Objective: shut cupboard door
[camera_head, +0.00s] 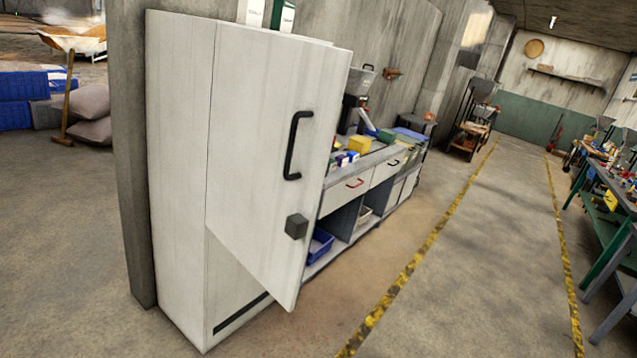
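The cupboard (180,170) is a tall white cabinet left of the middle, against a concrete pillar. Its white door (260,160) stands ajar, hinged on the left, its free edge swung out to the right and toward me. The door has a black bar handle (292,145) and a dark square block (296,226) below it. The lower front of the cupboard shows under the door, with a dark slot along it. The inside is hidden behind the door. My gripper is not in view.
A workbench (352,190) with drawers and open shelves stands just beyond the door. A blue bin (320,244) sits on its lower shelf. The floor aisle between yellow-black lines (437,235) is clear. A green-framed table (606,185) stands at the far right. Sacks (88,103) lie at left.

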